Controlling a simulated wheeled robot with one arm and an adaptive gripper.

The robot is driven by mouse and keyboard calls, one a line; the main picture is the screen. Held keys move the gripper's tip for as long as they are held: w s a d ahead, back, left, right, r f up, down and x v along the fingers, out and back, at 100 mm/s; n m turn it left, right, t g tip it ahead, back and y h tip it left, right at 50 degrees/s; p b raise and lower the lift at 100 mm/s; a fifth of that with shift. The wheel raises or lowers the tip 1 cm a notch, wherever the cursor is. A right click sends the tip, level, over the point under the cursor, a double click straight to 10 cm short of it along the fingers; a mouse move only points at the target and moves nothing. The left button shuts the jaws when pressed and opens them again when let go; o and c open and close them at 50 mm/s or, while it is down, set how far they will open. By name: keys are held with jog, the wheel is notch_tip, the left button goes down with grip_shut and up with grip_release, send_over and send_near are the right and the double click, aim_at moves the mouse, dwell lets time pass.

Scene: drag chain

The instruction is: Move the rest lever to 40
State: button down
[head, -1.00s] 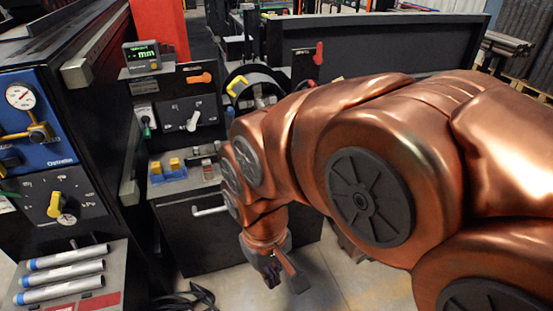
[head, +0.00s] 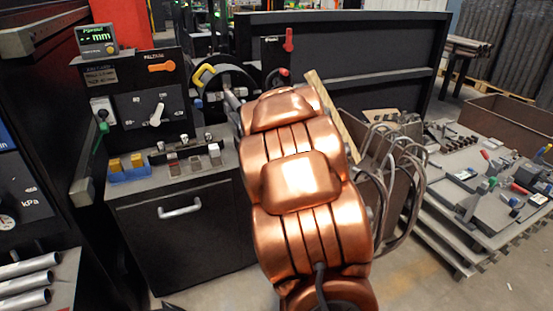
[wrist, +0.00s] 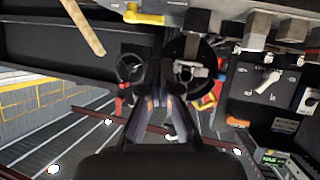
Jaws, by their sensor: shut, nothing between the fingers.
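No label naming the rest lever is legible, so I cannot tell which lever it is. A white lever (head: 157,115) sits on a black panel (head: 130,106) with a scale around it; its small figures are hard to read. It also shows upside down in the wrist view (wrist: 268,81). An orange lever (head: 162,67) is above it in the head view, and also appears in the wrist view (wrist: 237,122). My gripper (wrist: 160,100) is shut and empty, apart from both levers, left of them in the wrist view. My arm hides it in the head view.
A black wheel with a yellow handle (head: 204,74) stands right of the panel. A red lever (head: 288,40) is further right. A green-lit display (head: 96,40) tops the panel. Yellow blocks in a blue tray (head: 127,168) sit on the ledge. A cluttered workbench (head: 480,190) is at right.

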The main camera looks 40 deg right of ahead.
jog(key=d+f+t+y+b, duration=0.1)
jog(key=d+f+t+b, duration=0.6)
jog(key=f, duration=0.3)
jog(key=shift+n+g, duration=0.3)
jog(key=shift+n, duration=0.1)
jog(key=shift+d+b+x, duration=0.2)
jog(key=shift+b+x, duration=0.5)
jog(key=shift+x, duration=6.85)
jog(key=shift+s+r, duration=0.1)
jog(key=shift+d+b, duration=0.1)
jog(key=shift+b, duration=0.35)
